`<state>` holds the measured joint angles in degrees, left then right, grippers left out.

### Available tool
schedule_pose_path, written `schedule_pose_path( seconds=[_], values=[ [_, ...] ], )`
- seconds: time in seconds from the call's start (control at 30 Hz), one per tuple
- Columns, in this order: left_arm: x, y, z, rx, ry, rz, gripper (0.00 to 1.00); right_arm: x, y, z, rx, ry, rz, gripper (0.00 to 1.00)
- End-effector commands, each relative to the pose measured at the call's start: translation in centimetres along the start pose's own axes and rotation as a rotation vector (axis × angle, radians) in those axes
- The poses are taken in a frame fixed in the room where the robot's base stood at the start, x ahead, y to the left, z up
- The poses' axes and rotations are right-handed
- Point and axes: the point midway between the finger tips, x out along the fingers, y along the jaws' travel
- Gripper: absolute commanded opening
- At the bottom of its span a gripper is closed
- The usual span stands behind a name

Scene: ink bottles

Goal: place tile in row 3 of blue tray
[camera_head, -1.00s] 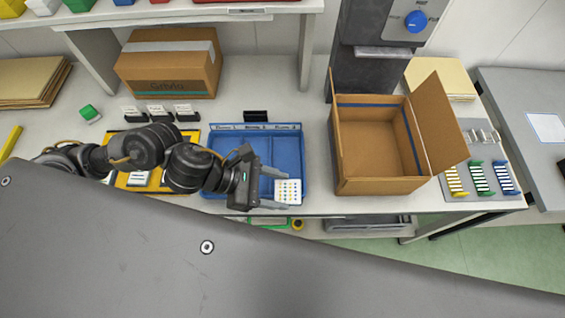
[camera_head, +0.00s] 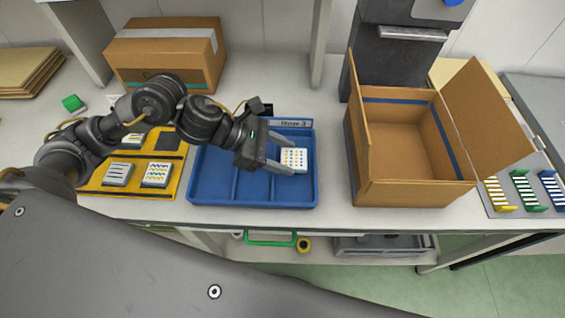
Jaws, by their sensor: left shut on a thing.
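The blue tray (camera_head: 212,182) lies in the middle of the table. Dividers split it into side-by-side compartments, and a label ending in 3 shows behind the right one. My left gripper (camera_head: 291,159) reaches in from the left and is shut on a white tile (camera_head: 296,160) with coloured dots, one finger on its far side and one on its near side. The tile is over or in the right compartment; I cannot tell if it touches the floor of the tray. The arm hides the other labels. My right gripper is not in view.
A yellow tray (camera_head: 95,186) with several tiles stands left of the blue tray. An open cardboard box (camera_head: 408,194) stands close on the right, its flaps raised. A closed box (camera_head: 165,58) is behind left. Coloured racks (camera_head: 525,190) are at the far right.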

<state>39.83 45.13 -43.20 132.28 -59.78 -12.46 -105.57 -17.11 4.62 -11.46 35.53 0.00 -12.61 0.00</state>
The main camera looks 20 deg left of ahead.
Motion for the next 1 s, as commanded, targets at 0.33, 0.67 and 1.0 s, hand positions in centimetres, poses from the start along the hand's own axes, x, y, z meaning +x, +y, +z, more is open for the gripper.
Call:
schedule_pose_path(
  seconds=[0.33, 0.67, 1.0],
  values=[
    [0.9, 1.0, -1.4, -0.004, 0.0, -0.002, 0.29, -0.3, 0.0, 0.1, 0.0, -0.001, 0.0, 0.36],
    [2.4, 0.9, -3.5, 0.001, -0.001, 0.0, 0.29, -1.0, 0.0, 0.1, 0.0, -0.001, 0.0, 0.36],
    [2.6, 0.9, -3.9, 0.002, 0.0, -0.001, 0.55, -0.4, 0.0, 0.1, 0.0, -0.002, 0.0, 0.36]
  ],
)
